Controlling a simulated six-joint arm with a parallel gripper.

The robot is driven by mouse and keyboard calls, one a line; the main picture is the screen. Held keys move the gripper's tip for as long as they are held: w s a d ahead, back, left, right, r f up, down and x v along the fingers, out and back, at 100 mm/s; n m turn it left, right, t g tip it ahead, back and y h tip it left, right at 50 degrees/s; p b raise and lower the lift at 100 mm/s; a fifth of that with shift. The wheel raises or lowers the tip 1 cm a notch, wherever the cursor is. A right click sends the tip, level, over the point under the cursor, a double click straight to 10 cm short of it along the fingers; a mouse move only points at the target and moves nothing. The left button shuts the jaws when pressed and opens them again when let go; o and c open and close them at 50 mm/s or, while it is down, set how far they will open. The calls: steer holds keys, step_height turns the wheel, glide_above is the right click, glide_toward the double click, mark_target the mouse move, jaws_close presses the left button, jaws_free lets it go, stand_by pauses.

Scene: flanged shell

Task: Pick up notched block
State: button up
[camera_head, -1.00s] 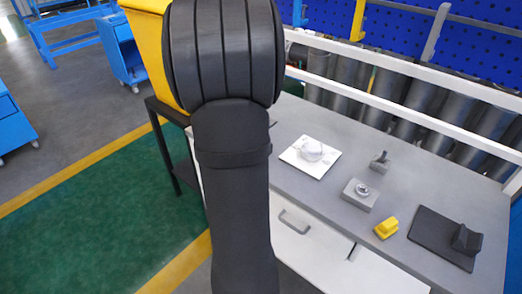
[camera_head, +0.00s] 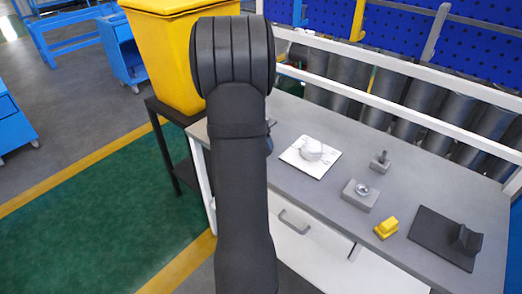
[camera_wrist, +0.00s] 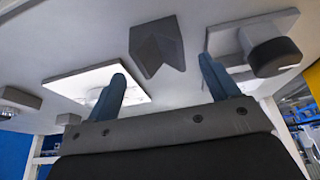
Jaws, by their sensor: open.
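The dark grey notched block (camera_wrist: 158,46), with a V-shaped notch, lies on the bench top in the wrist view. It shows beyond and between the two blue fingers of my gripper (camera_wrist: 162,72), apart from them. The fingers are spread and nothing is between their tips. In the head view my arm covers this block and most of my gripper.
A white plate with a rounded white part (camera_head: 311,150) is nearby. A grey plate with a dark cylinder (camera_wrist: 275,56) lies right of the block.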

steer(key=x, duration=0.4)
steer(key=shift+f, duration=0.3)
steer(key=shift+w+r, duration=0.1)
jaws_close()
